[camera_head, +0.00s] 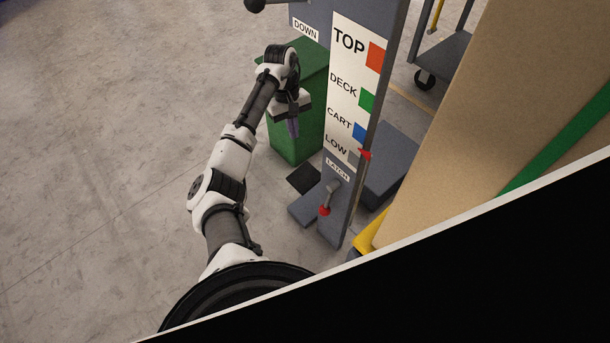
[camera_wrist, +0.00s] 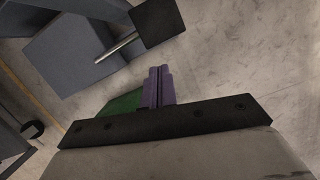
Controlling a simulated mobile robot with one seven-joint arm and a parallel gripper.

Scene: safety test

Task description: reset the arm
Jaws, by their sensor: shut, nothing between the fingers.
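My arm stretches up from the bottom of the head view, over bare floor. My gripper (camera_head: 293,128) hangs at its end, pointing down in front of a green bin or box (camera_head: 296,143). In the wrist view the two purple fingers (camera_wrist: 158,86) lie side by side, shut and empty. Whether the gripper touches the green box cannot be told. Just right of the gripper stands a grey post with a white label panel (camera_head: 345,85) reading TOP, DECK, CART and LOW.
A lever with a red end (camera_head: 326,208) sits below a LATCH label on the post. A dark ball knob (camera_head: 254,5) is at the top. A wheeled cart (camera_head: 445,58) and a large tan board (camera_head: 490,110) stand to the right. Floor at left (camera_head: 90,150) is clear.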

